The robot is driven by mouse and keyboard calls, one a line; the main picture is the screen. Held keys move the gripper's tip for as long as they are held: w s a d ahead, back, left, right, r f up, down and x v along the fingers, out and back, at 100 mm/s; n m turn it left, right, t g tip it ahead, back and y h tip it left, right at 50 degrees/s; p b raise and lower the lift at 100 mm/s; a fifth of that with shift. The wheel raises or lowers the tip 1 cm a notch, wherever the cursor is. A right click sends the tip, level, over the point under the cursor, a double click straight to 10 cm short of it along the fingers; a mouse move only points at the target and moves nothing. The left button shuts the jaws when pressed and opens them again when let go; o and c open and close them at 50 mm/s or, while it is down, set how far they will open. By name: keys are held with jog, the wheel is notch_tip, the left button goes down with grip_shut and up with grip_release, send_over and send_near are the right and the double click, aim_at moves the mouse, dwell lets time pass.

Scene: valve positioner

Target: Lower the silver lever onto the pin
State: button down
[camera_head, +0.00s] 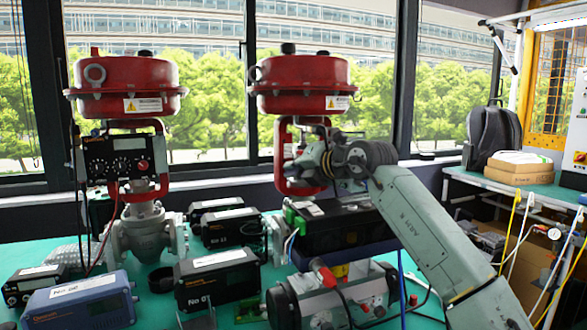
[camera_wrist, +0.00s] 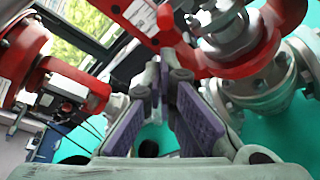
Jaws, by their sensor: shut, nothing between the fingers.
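My gripper (camera_wrist: 165,78) is seen from behind in the wrist view, with two purple-padded fingers whose tips come together with nothing held. In the head view my arm reaches in from the lower right, and its wrist covers the fingers in front of the right valve's red yoke (camera_head: 280,150). In the wrist view a silver stem and coupling (camera_wrist: 222,28) on the red yoke lie just above and right of the fingertips. I cannot clearly make out the silver lever or the pin in either view; my wrist and fingers may hide them.
A second valve with a red actuator (camera_head: 130,85) stands at left. Black boxes (camera_head: 217,278) and a blue box (camera_head: 80,302) crowd the green table. A backpack (camera_head: 494,138) is on a right shelf.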

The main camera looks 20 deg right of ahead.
jog(key=shift+d+r, duration=0.5)
jog(key=shift+r, duration=0.05)
notch_tip(320, 180, up, 2)
jog(key=shift+m+t+y, duration=0.3)
jog(key=shift+m+y, duration=0.2)
jog(key=shift+m, duration=0.4)
